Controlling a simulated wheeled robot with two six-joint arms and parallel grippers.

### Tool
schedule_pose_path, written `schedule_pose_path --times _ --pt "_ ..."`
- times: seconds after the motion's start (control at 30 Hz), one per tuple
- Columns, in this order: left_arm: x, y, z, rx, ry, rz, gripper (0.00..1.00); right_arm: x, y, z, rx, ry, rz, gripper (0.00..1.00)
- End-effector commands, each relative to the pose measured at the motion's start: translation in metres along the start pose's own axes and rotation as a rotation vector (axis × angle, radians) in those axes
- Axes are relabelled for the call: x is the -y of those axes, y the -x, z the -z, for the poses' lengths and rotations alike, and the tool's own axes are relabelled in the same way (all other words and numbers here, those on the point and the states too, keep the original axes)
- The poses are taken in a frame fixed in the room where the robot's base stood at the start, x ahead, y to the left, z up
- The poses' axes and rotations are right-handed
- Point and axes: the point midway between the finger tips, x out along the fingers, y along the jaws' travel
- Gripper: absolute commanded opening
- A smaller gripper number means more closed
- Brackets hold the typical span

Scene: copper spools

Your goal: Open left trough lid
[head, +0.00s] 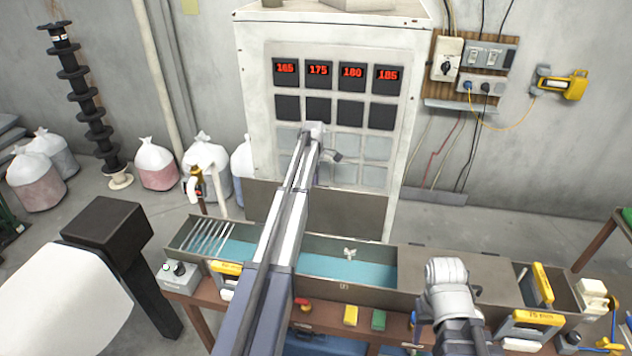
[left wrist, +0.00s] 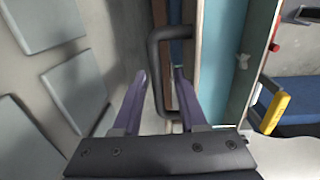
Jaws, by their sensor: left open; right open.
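The left trough lid (head: 358,214) is a brown panel standing raised along the back of the trough (head: 318,287), in front of the white cabinet. Blue-green water shows in the left part of the trough. My left arm crosses in front of the lid in the head view and hides part of it. In the left wrist view my left gripper (left wrist: 160,73) is open, with its two purple fingers on either side of a dark U-shaped handle (left wrist: 153,60). I cannot tell whether they touch it. My right arm stands over the trough's right part, with no fingers visible.
The right trough lid (head: 470,270) lies flat. The white cabinet (head: 412,60) with red number displays stands close behind. Yellow-handled tools (head: 541,282) and switches crowd the bench's front and right edge. Bags and a stack of dark spools (head: 78,85) stand at the left.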

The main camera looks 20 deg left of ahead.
Motion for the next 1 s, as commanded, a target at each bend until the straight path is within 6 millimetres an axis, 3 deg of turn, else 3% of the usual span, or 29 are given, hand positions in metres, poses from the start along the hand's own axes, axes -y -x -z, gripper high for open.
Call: schedule_pose_path --times 0.03,0.43,0.73,1.0 --pt "0.016 0.006 0.000 0.000 0.000 0.002 0.47 -0.001 0.005 0.000 0.000 0.000 0.000 0.50" --pt "0.093 0.008 0.000 0.000 0.001 0.002 0.47 0.000 0.003 0.000 0.000 0.000 0.000 0.50" --pt "0.147 -0.010 0.000 0.000 0.001 0.002 0.47 0.002 -0.018 0.001 0.000 0.000 0.000 0.50" --pt "0.190 -0.039 0.000 0.000 0.001 0.001 0.47 0.005 -0.050 0.003 0.000 0.000 0.000 0.50"
